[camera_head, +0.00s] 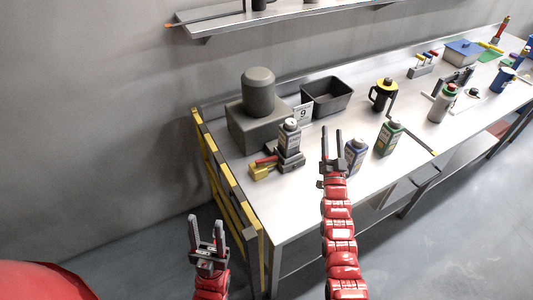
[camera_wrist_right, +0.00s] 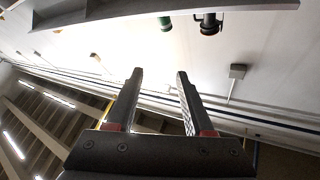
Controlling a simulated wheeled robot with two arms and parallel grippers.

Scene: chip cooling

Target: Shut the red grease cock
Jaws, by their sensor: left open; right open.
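The red grease cock handle (camera_head: 266,160) is on the left end of the table in the head view, beside a yellow block (camera_head: 259,173). It is small, and its exact position is hard to tell. A grey-and-white bottle (camera_head: 289,139) stands on a dark fixture (camera_head: 291,161) just right of it. My left gripper (camera_head: 207,229) is open and empty, in front of the table's left end, apart from the cock. My right gripper (camera_head: 332,143) is open and empty over the table, right of the fixture. In the right wrist view, its two fingers (camera_wrist_right: 157,85) are apart with nothing between them.
A yellow-and-black barrier (camera_head: 226,176) stands at the table's left end, near my left gripper. A blue bottle (camera_head: 355,155) and a green bottle (camera_head: 389,137) stand right of my right gripper. A dark bin (camera_head: 327,98) and a grey motor-like block (camera_head: 257,126) are behind.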

